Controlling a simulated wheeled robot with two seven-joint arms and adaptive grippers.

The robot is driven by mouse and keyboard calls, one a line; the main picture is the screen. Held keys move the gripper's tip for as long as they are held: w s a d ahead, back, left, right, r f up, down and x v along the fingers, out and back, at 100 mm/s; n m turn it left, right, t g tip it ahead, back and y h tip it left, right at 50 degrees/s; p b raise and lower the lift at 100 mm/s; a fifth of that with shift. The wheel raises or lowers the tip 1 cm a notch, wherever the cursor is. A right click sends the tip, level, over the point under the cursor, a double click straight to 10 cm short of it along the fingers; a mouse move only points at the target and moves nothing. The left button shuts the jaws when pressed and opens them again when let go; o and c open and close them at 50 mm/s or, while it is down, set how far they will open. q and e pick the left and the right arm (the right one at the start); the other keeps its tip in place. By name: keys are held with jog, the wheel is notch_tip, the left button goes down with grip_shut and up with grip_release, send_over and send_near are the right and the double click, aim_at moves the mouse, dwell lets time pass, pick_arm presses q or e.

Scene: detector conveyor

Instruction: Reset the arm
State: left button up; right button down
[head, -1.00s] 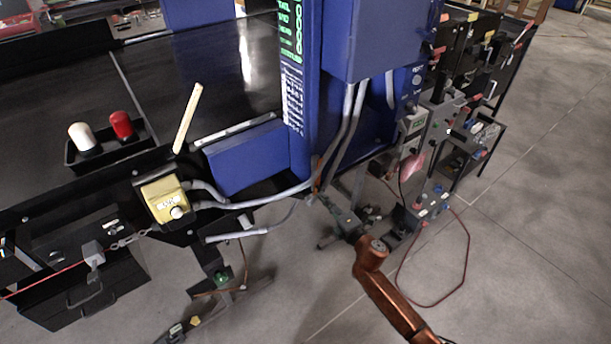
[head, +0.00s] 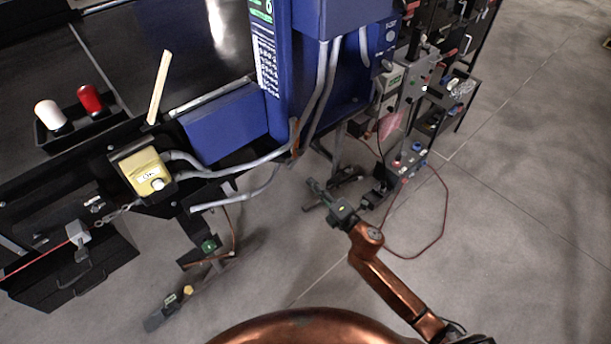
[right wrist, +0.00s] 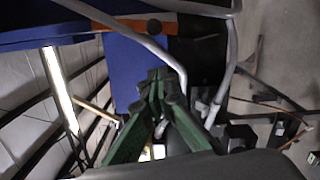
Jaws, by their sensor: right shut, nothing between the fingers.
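My right arm comes in from the lower right in the head view. Its gripper (head: 314,187) is small and dark there, over the floor just below the blue detector housing (head: 330,95). In the right wrist view its green fingers (right wrist: 157,82) are together at the tips, with nothing seen between them. Grey hoses and blue panels lie beyond the fingertips. My left gripper is not in view.
A yellow control box (head: 142,172) hangs on the conveyor's front edge, near a tray with a white and a red lamp (head: 90,98). Grey hoses (head: 250,165) loop below the housing. A red cable (head: 445,205) lies on the floor at the right, where much floor is clear.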

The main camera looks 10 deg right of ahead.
jog(key=shift+s+d, duration=0.25)
jog(key=shift+s, duration=0.05)
dwell(0.4)
